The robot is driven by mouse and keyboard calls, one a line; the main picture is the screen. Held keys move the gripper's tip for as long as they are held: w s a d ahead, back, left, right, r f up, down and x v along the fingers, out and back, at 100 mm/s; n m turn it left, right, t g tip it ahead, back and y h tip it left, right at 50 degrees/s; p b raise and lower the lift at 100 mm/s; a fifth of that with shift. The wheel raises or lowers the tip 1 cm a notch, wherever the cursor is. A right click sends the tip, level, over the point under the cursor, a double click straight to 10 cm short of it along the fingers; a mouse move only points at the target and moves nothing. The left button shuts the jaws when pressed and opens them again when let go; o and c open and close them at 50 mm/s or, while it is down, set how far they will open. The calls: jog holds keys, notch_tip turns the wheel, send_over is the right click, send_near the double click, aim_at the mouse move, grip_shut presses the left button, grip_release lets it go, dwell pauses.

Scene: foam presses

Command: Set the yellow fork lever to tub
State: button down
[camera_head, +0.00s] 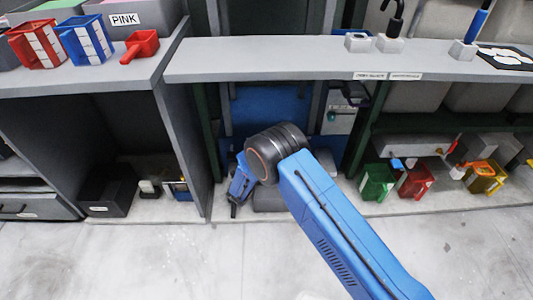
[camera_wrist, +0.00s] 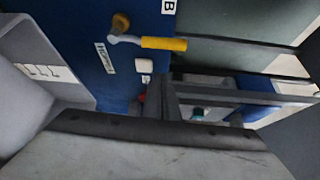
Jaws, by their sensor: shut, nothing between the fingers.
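In the wrist view a lever with a yellow handle (camera_wrist: 163,43) is mounted on a blue panel (camera_wrist: 72,45). Its pale bent arm runs from a brownish-yellow pivot (camera_wrist: 121,22), and the handle points right in the picture. A white label reading "HOPPER" (camera_wrist: 105,57) is left of and below the handle. The lever cannot be made out in the head view.
A white block (camera_wrist: 143,65) sits on the panel near the handle. A grey cabinet wall (camera_head: 182,135) stands left, and small green (camera_head: 377,181) and red (camera_head: 414,180) bins stand right.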

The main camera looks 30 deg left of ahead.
jog(key=s, duration=0.7)
jog(key=shift+s+d, duration=0.2)
jog(key=shift+s, duration=0.15)
